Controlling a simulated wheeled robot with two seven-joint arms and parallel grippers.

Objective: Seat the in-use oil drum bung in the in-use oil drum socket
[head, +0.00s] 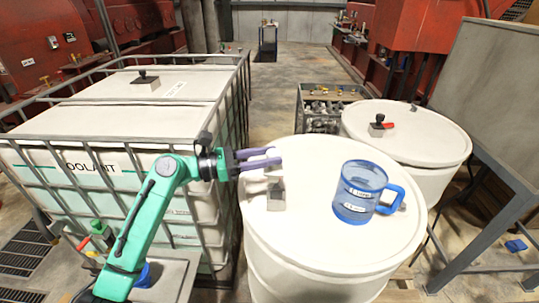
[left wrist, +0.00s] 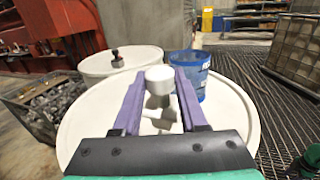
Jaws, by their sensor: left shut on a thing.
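My left gripper (head: 276,157) reaches in from the left over the near white oil drum's lid. Its purple fingers are shut on the bung, which shows in the left wrist view as a pale round cap (left wrist: 159,74) with a grey part below it. In the head view the bung (head: 273,170) is small and partly hidden by the fingers. The grey block-like socket (head: 276,197) sits on the lid (head: 308,158), just below the bung in the picture. I cannot tell whether the bung touches it. My right gripper is not in view.
A blue-banded clear jug (head: 358,192) stands on the same lid, to the right. A second white drum (head: 425,140) behind carries a block with a red handle (head: 380,127).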

